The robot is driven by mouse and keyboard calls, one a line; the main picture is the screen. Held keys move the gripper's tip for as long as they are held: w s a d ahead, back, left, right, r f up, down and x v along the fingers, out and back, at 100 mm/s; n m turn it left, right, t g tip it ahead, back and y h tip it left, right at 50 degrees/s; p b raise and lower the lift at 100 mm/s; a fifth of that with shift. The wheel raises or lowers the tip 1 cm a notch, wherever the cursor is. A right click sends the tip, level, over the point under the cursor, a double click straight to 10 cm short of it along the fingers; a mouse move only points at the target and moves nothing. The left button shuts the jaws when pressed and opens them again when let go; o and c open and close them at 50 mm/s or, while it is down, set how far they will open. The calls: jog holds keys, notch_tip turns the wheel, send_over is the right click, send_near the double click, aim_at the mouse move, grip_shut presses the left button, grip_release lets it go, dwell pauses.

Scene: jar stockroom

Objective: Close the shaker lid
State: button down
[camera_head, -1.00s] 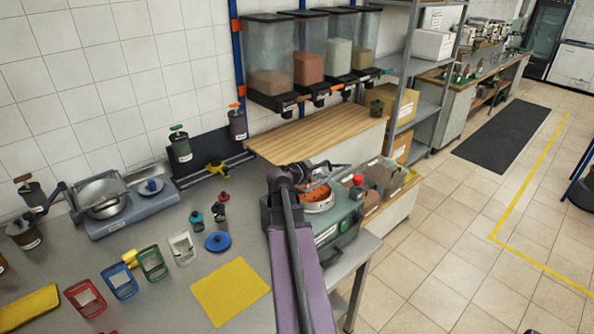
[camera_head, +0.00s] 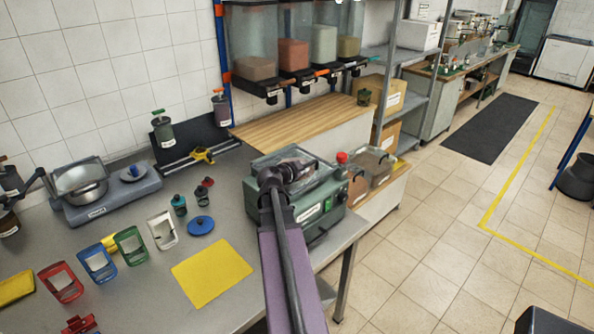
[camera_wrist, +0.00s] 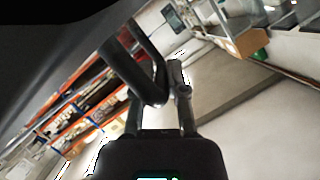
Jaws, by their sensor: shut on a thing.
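The shaker (camera_head: 322,228) is a green box-shaped machine at the right end of the grey bench. Its clear lid (camera_head: 318,176) lies low over the top of the machine; I cannot tell whether its edge is fully seated. My gripper (camera_head: 297,166) is above the lid in the head view, with my arm in front of part of the machine. In the wrist view my gripper (camera_wrist: 162,105) is shut on a dark curved lid handle (camera_wrist: 133,72). The pan inside is mostly hidden by the gripper and lid.
A red knob (camera_head: 342,157) and clear bins (camera_head: 372,165) stand right of the shaker. A yellow mat (camera_head: 212,273), a blue round lid (camera_head: 201,226) and small jars (camera_head: 179,205) lie to the left. A wooden shelf (camera_head: 300,125) is behind.

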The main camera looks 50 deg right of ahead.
jog(key=shift+s+d, duration=0.1)
jog(key=shift+s, duration=0.05)
jog(key=c, duration=0.7)
grip_release()
jog(key=shift+d, duration=0.1)
jog(key=shift+o, duration=0.2)
jog(key=shift+a, duration=0.2)
